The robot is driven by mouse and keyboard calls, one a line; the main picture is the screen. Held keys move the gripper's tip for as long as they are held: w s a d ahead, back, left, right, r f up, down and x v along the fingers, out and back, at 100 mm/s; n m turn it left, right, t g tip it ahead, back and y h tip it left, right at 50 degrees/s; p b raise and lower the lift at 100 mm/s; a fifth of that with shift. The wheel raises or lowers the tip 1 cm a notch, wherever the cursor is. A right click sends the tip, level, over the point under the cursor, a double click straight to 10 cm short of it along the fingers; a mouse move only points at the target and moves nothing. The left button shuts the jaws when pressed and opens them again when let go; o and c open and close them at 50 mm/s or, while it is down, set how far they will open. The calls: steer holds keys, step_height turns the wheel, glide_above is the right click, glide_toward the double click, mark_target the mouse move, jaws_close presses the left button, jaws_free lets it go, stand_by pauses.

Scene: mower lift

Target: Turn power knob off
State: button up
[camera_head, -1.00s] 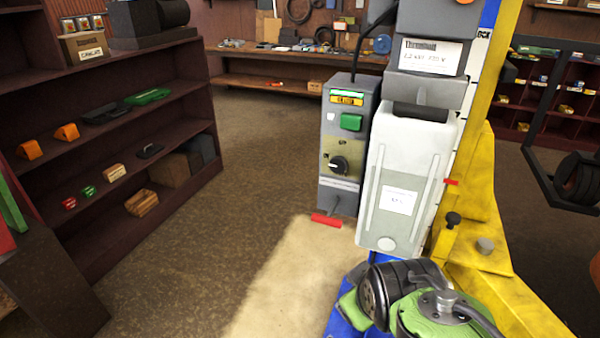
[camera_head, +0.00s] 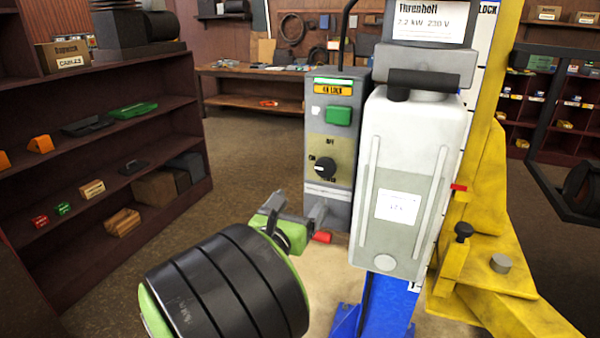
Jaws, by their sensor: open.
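The black round power knob (camera_head: 325,168) sits on the lower front of a grey control box (camera_head: 345,125). Its white mark points left, towards the "ON" print, and "OFF" is printed above it. My gripper (camera_head: 296,206) is open and empty, just below and left of the knob, apart from it in the picture. Its grey fingers overlap the bottom left of the box; I cannot tell whether they touch it. A green button (camera_head: 338,115) and a lit display sit above the knob.
A white tank (camera_head: 405,185) stands close right of the box, beside the blue and yellow lift post (camera_head: 480,225). Dark shelves (camera_head: 150,125) stand at left. The floor between is clear.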

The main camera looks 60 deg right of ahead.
mark_target(325, 167)
steer(key=d+p, duration=0.3)
steer(key=d, duration=0.2)
steer(key=w+d+p, duration=0.1)
steer(key=d+p, duration=0.2)
steer(key=d, duration=0.2)
steer(key=w+d+p, duration=0.1)
steer(key=d+p, duration=0.2)
steer(key=d, duration=0.2)
steer(key=shift+d, duration=0.1)
steer(key=c, duration=1)
